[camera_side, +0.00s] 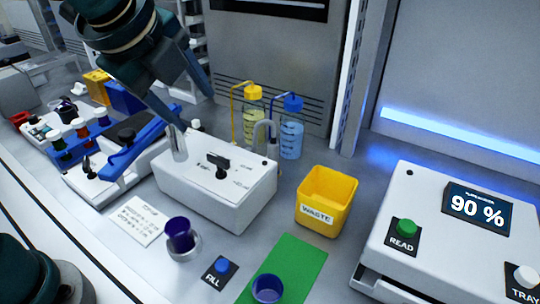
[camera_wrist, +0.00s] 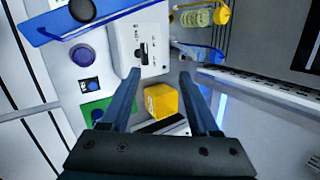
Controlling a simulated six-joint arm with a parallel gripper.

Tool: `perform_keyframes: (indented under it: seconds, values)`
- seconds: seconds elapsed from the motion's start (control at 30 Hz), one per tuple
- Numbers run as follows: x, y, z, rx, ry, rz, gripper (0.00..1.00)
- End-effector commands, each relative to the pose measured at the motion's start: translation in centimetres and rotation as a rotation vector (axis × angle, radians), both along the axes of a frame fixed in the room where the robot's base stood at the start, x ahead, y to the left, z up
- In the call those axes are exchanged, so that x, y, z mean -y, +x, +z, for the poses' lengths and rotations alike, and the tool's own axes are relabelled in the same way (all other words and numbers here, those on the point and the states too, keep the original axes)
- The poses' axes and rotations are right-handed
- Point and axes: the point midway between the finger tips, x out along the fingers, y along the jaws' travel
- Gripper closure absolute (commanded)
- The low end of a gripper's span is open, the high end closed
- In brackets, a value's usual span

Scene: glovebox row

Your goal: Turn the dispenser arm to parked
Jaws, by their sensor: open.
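A blue bar (camera_side: 128,157), which looks like the dispenser arm, slants at the left of a white box (camera_side: 205,208). The bar also shows in the wrist view (camera_wrist: 112,19), at top left. A metal post (camera_side: 178,145) stands at the box's left back corner. A black selector knob (camera_side: 219,164) sits on the box top, with small labels I cannot read. My gripper (camera_side: 195,112) is open and empty, above and behind the box. In the wrist view both fingers (camera_wrist: 160,72) are apart with nothing between them.
A yellow waste bin (camera_side: 327,201) stands right of the box. A purple cup (camera_side: 180,235), a FILL button (camera_side: 221,267) and a green mat (camera_side: 297,262) lie in front. A READ/TRAY instrument (camera_side: 440,258) is at right.

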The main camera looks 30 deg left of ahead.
Motion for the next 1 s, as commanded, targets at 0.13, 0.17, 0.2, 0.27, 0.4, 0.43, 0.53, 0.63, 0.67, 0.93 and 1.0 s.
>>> perform_keyframes:
  seconds: [0.13, 0.17, 0.2, 0.27, 0.4, 0.43, 0.53, 0.63, 0.67, 0.93, 1.0]
  values:
    - [1.6, -0.2, -2.3, -0.068, 0.0, 0.071, 0.38]
    - [1.9, -0.3, -2.8, -0.081, 0.002, 0.087, 0.38]
    - [2.3, -0.4, -3.4, -0.096, 0.006, 0.107, 0.38]
    - [2.8, -0.6, -4.2, -0.115, 0.012, 0.14, 0.38]
    - [4.1, -1.2, -6.3, -0.154, 0.033, 0.217, 0.38]
    - [4.3, -1.3, -6.7, -0.161, 0.039, 0.235, 0.38]
    - [5.1, -1.9, -8.1, -0.178, 0.063, 0.29, 0.38]
    - [5.8, -2.5, -9.5, -0.188, 0.091, 0.346, 0.38]
    - [6.0, -2.7, -9.9, -0.188, 0.098, 0.363, 0.38]
    - [7.5, -4.8, -13.6, -0.166, 0.189, 0.509, 0.38]
    - [7.8, -5.3, -14.4, -0.151, 0.215, 0.545, 0.38]
